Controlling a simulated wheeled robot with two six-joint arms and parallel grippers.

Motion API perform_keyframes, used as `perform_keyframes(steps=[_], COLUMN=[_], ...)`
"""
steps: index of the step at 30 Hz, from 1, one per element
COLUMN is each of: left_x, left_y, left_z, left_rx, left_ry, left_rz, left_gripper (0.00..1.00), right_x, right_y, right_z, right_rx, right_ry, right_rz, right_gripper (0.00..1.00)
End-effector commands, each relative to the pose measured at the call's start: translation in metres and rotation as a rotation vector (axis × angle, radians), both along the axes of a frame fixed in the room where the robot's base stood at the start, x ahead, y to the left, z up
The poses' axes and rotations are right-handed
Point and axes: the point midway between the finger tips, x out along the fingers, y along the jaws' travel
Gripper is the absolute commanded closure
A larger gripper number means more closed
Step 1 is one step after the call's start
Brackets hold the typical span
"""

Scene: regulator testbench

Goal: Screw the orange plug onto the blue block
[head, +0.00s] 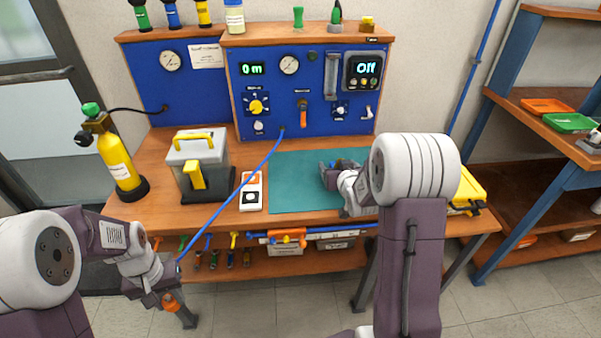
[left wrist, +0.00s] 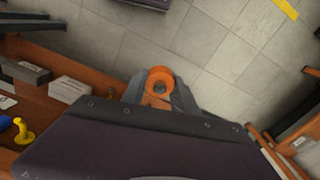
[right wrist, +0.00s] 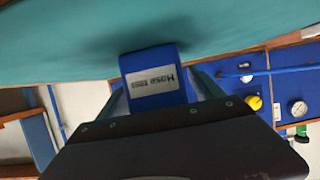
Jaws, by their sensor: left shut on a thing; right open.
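The orange plug (head: 171,301) is gripped by my left gripper (head: 172,303), low in front of the bench's left part. The blue block (right wrist: 152,72), with a white label reading "Hose", is between the open fingers of my right gripper (right wrist: 152,90), at the teal mat. In the head view the block (head: 346,163) is mostly hidden by my right gripper (head: 335,172). Plug and block are far apart.
A blue hose (head: 228,203) runs from the panel across the bench front toward my left gripper. The teal mat (head: 290,185) has free room on its left. A grey and yellow case (head: 202,165), a yellow cylinder (head: 119,162) and a white handheld device (head: 251,192) stand left of it.

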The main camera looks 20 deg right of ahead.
Motion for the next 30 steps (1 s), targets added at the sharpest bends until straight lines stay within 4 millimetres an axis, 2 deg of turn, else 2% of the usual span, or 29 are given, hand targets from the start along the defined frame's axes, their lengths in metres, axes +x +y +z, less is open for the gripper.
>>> perform_keyframes(steps=[3,4,9,12,22,26,30], left_x=[0.0,0.0,0.0,0.0,0.0,0.0,0.0], left_y=[0.0,0.0,0.0,0.0,0.0,0.0,0.0], left_z=[0.0,0.0,0.0,0.0,0.003,0.009,0.018], left_rx=[0.0,0.0,0.0,0.0,0.0,0.0,0.0], left_ry=[0.0,0.0,0.0,0.0,0.0,0.0,0.0], left_rz=[0.0,0.0,0.0,0.0,0.0,0.0,0.0], left_gripper=[1.0,1.0,1.0,1.0,1.0,1.0,1.0], right_x=[0.0,0.0,0.0,0.0,0.0,0.0,-0.004], right_y=[0.0,0.0,0.0,0.0,0.0,0.0,-0.003], right_z=[0.0,0.0,0.0,0.0,0.007,0.024,0.051], right_rx=[0.0,0.0,0.0,0.0,-0.001,-0.001,-0.003], right_ry=[0.0,0.0,0.0,0.0,-0.004,-0.006,-0.005], right_rz=[0.0,0.0,0.0,0.0,0.0,0.0,-0.001], right_gripper=[0.24,0.29,0.77,1.0,1.0,1.0,1.0])
